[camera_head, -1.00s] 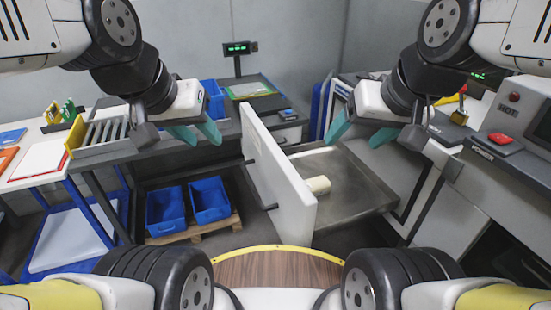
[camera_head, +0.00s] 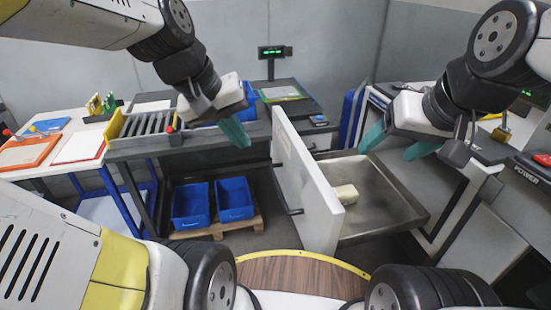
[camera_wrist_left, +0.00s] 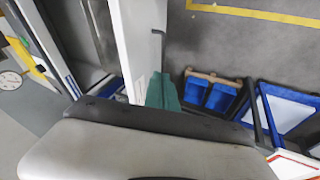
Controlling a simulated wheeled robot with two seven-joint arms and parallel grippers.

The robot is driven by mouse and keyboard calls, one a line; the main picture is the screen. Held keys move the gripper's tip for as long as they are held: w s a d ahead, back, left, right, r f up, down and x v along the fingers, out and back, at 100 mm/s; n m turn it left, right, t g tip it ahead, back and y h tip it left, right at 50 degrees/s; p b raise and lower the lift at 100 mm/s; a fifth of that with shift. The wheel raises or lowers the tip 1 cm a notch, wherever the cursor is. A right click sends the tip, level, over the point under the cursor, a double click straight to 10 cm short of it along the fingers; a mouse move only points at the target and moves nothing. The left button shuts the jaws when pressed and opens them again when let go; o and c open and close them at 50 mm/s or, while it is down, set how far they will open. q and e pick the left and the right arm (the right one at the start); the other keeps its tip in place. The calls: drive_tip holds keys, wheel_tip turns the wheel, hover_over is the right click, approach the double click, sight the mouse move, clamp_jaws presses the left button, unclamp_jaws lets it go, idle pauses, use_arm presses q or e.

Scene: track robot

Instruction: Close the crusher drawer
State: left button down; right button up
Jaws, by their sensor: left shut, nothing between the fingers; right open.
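The crusher drawer (camera_head: 395,212) is pulled out, a grey metal tray with a tall white front panel (camera_head: 305,190). A dark bar handle (camera_head: 289,205) is on the panel's left face. A pale block (camera_head: 346,194) lies in the tray. My left gripper (camera_head: 236,132) has green fingers, shut and empty, left of the panel near its top and apart from it in the head view. The left wrist view shows its fingers (camera_wrist_left: 162,92) beside the white panel (camera_wrist_left: 140,45). My right gripper (camera_head: 392,144) is open and empty above the tray's far right side.
Two blue bins (camera_head: 212,203) stand on a wooden pallet (camera_head: 225,228) left of the drawer. A roller rack (camera_head: 145,125) sits on the dark bench. The machine housing (camera_head: 470,215) is right of the tray. Floor between pallet and panel is clear.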

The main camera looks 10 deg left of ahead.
use_arm(q)
drive_tip(key=w+a+f+n+h, duration=0.3)
drive_tip(key=w+a+f+n, duration=0.3)
drive_tip(key=w+f+n, duration=0.4)
drive_tip(key=w+a+f+n+h, duration=0.3)
drive_tip(key=w+a+f+n, duration=0.4)
drive_tip(key=f+n, duration=0.4)
drive_tip(key=w+d+f, duration=0.2)
drive_tip(key=d+f, duration=0.1)
drive_tip(key=d, duration=0.3)
drive_tip(key=w+d+f+m, duration=0.1)
drive_tip(key=w+d+f, duration=0.2)
drive_tip(key=d, duration=0.3)
drive_tip(key=shift+d, duration=0.15)
